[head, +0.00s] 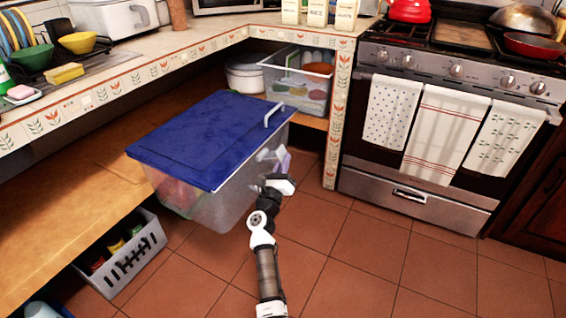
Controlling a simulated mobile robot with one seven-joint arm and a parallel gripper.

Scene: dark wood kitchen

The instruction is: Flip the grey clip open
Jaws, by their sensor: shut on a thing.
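A large clear storage box (225,203) with a blue lid (205,135) stands left of centre. A pale grey loop-shaped clip (270,117) stands up along the lid's right edge. My gripper (271,157) is below that edge, close against the box's right end wall. It is shut on a pale piece there. The fingers and my wrist hide most of this piece, so I cannot tell whether it is part of a clip. The raised loop is apart from my fingers. The lid lies flat on the box.
A wooden shelf (60,220) runs at the left under the tiled counter (130,85). A grey basket (125,260) sits low at the left. Another clear bin (305,85) and a white pot (245,77) stand behind. The stove (410,200) is at the right; tiled floor lies free before it.

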